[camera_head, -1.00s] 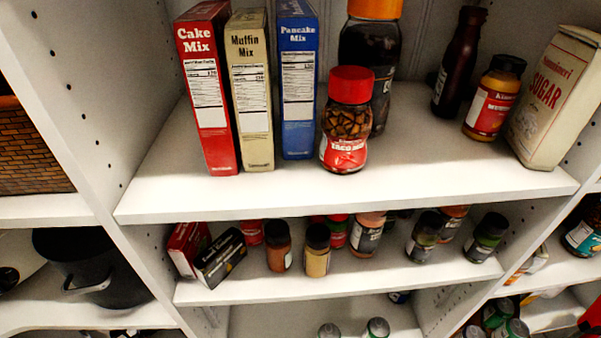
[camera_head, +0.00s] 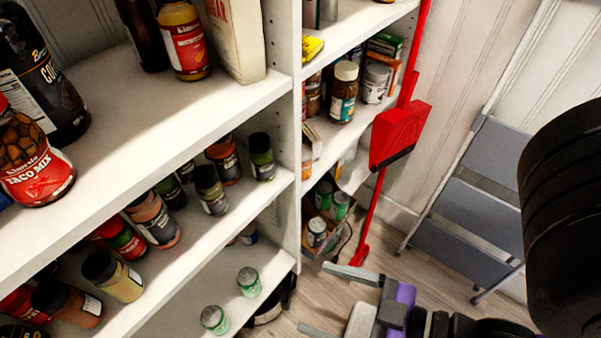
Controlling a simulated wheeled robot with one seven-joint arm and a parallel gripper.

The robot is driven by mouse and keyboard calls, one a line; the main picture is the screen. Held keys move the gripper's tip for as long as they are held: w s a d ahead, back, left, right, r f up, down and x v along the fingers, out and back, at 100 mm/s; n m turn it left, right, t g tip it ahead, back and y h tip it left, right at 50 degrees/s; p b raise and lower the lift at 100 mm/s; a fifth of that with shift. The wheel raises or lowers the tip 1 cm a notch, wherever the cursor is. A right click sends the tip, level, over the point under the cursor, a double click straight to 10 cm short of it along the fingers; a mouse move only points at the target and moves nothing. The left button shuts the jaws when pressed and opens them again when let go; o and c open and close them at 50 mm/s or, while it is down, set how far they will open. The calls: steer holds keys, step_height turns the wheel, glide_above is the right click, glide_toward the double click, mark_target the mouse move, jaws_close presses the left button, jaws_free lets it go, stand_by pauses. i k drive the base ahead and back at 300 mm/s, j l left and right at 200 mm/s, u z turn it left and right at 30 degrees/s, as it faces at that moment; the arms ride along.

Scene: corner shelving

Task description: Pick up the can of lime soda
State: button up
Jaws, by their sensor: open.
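My gripper (camera_head: 313,297) is at the bottom centre, its two pale fingers spread apart with nothing between them, above the wooden floor. It is to the right of the lower shelf. Two small green containers with pale tops, one nearer (camera_head: 215,320) and one farther (camera_head: 248,282), stand upright on that lower shelf. Several more small green-and-silver cans, such as this one (camera_head: 339,205), stand in a box in the right-hand shelving.
The middle shelf (camera_head: 225,215) holds several spice jars. The upper shelf (camera_head: 130,125) holds a taco mix jar (camera_head: 32,165) and a sugar pack (camera_head: 235,40). A red dustpan (camera_head: 398,135) hangs beside the right shelving. A grey step ladder (camera_head: 480,170) leans at the wall. Some floor (camera_head: 390,255) is clear.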

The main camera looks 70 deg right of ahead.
mark_target(339, 205)
steer(key=k+l+z, duration=0.1)
steer(key=k+z, duration=0.15)
steer(key=z, duration=0.25)
steer(key=k+l+z, duration=0.2)
steer(key=z, duration=0.3)
